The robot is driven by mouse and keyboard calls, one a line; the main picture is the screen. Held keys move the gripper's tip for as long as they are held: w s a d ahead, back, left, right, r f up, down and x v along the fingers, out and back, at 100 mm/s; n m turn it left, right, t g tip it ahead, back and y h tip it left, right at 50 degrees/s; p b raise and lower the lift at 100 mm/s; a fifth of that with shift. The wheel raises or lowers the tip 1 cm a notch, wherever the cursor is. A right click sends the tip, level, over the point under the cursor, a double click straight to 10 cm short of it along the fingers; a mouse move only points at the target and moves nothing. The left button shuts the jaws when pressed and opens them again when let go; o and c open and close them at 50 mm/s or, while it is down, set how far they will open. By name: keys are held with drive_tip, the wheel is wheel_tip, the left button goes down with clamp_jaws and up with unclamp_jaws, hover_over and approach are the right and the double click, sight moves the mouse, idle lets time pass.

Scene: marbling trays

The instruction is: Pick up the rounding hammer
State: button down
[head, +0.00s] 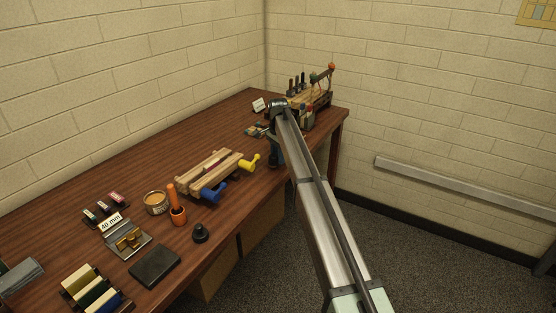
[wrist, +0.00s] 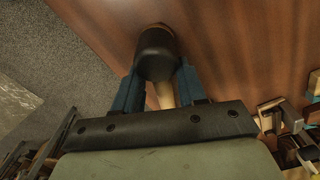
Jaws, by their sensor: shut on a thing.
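My gripper (wrist: 160,74) has two blue fingers, which stand on either side of a dark cylindrical head with a pale wooden handle, the rounding hammer (wrist: 157,50). The gripper is shut on it. The wooden handle runs back between the fingers toward the palm. In the head view my gripper (head: 276,152) is at the table's right front edge, below the end of my arm. The hammer cannot be made out clearly there.
Walls close off the corner.

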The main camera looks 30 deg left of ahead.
drive_tip(key=shift+r, duration=0.1)
wheel_tip(320, 180, up, 9)
drive_tip(key=shift+r, duration=0.1)
drive_tip(key=shift+t+h, duration=0.4)
drive_tip(key=shift+t, duration=0.4)
drive_tip(key=shift+s+a+f, duration=0.1)
drive_tip(key=shift+s+f, duration=0.1)
drive_tip(key=shift+f, duration=1.85)
drive_tip(key=shift+s+a+f, duration=0.1)
drive_tip(key=shift+s+f, duration=0.05)
drive_tip(key=shift+f, duration=1.85)
drive_tip(key=shift+f, duration=0.6)
drive_tip(key=c, duration=0.6)
unclamp_jaws()
drive_tip(key=shift+o, duration=0.2)
wheel_tip(320, 180, up, 14)
drive_tip(key=s+a, duration=0.1)
drive_tip(key=s, duration=0.1)
drive_tip(key=shift+f, duration=0.15)
drive_tip(key=shift+f, duration=0.1)
